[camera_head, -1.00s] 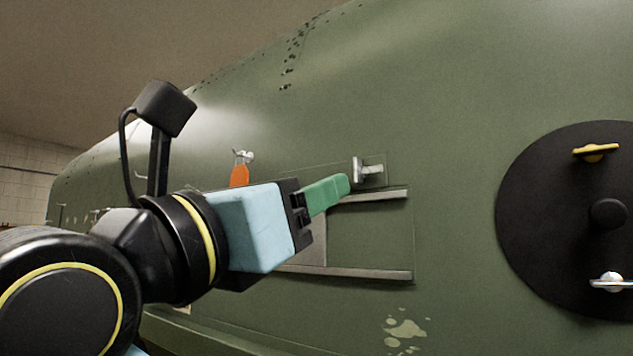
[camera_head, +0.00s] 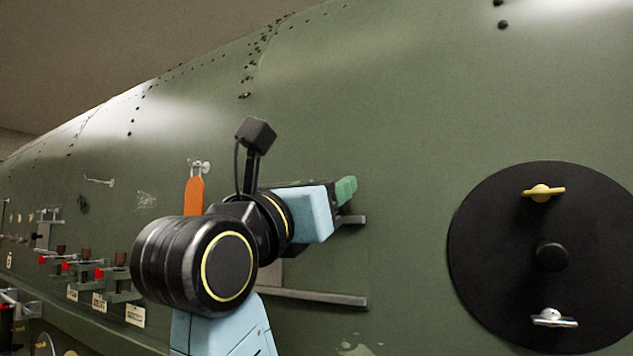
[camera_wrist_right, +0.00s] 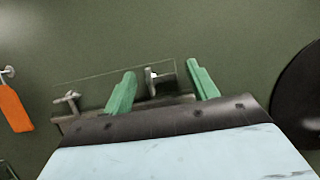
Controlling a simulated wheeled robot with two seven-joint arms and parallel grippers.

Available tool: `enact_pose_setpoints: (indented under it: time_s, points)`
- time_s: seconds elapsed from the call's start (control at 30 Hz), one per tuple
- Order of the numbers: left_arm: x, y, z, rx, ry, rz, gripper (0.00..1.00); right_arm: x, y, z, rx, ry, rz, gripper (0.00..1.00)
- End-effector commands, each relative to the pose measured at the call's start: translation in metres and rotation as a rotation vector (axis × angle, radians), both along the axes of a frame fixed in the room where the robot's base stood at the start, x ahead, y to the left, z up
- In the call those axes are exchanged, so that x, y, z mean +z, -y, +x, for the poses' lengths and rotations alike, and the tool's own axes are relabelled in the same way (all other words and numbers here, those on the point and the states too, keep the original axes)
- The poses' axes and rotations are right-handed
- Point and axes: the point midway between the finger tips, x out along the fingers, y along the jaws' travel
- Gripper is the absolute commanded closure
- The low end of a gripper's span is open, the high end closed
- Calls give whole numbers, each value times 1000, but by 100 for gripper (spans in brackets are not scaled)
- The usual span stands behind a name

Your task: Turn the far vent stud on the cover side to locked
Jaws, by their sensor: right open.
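In the right wrist view a T-shaped metal stud (camera_wrist_right: 158,80) on a dark plate sits between the green fingers of my right gripper (camera_wrist_right: 163,74). The fingers are open, one on each side of it, with visible gaps. A second metal stud (camera_wrist_right: 70,99) is to the left, near the end of a rail. In the head view my right gripper (camera_head: 347,189) is against the green fuselage over the vent panel (camera_head: 335,262); it hides the studs there. I cannot tell which stud is the far one or read its lock state. My left gripper is not in view.
An orange tag (camera_head: 195,196) hangs from a fitting left of my wrist. A black round cover (camera_head: 490,245) with a yellow handle (camera_head: 543,191) and a silver handle (camera_head: 553,318) is at the right. Red-tipped clamps (camera_head: 68,266) line the lower left. Bare skin lies between panel and cover.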

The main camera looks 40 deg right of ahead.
Motion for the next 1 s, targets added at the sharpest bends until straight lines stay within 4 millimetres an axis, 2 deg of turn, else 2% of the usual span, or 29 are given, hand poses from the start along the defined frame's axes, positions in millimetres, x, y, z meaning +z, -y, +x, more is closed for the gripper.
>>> enact_pose_setpoints:
  time_s: [0.27,0.6,1.0]
  points:
    - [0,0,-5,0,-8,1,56,0,1,1,0,0,0,43]
    - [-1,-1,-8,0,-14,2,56,0,1,0,0,0,0,86]
    - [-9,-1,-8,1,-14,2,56,-3,0,1,2,86,39,86]
